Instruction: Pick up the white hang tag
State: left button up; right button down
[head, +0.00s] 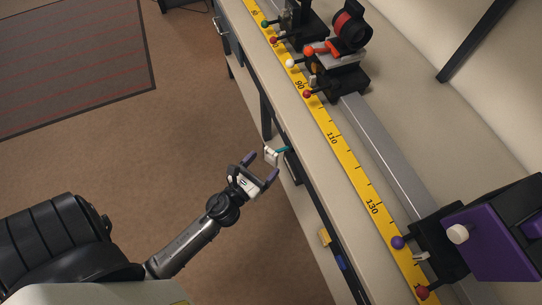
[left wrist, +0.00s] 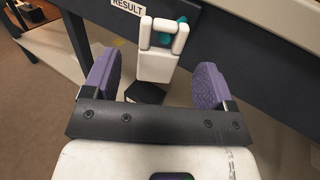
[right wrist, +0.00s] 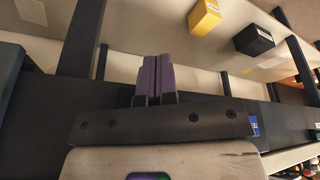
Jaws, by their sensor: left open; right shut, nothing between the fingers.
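The white hang tag (left wrist: 155,66) hangs by its white loop around a teal peg (left wrist: 181,30) on the side of the dark bench frame. It also shows in the head view (head: 271,155), small, beside the bench front. My left gripper (head: 261,167) is open. In the left wrist view its purple fingers stand left and right of the tag, with visible space on both sides. I cannot tell how far past the tag the fingertips reach. My right gripper (right wrist: 155,75) is shut and empty in the right wrist view; the tag is not seen there.
A RESULT label (left wrist: 128,7) is beside the peg. The bench top carries a yellow ruler (head: 337,143), a metal rail (head: 385,150) and a purple-fronted box (head: 490,240). The right wrist view shows a yellow box (right wrist: 204,16) and a black box (right wrist: 254,40). Open floor lies left of the bench.

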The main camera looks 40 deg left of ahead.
aim_at(271, 156)
pick_arm(q)
jog(key=shift+w+a, duration=0.15)
jog(key=shift+w, duration=0.95)
jog(key=shift+w+a, duration=0.1)
jog(key=shift+w, duration=0.95)
jog(key=shift+c, duration=0.2)
jog(key=c, duration=1)
jog(key=shift+s+r, duration=0.1)
jog(key=shift+r, duration=0.05)
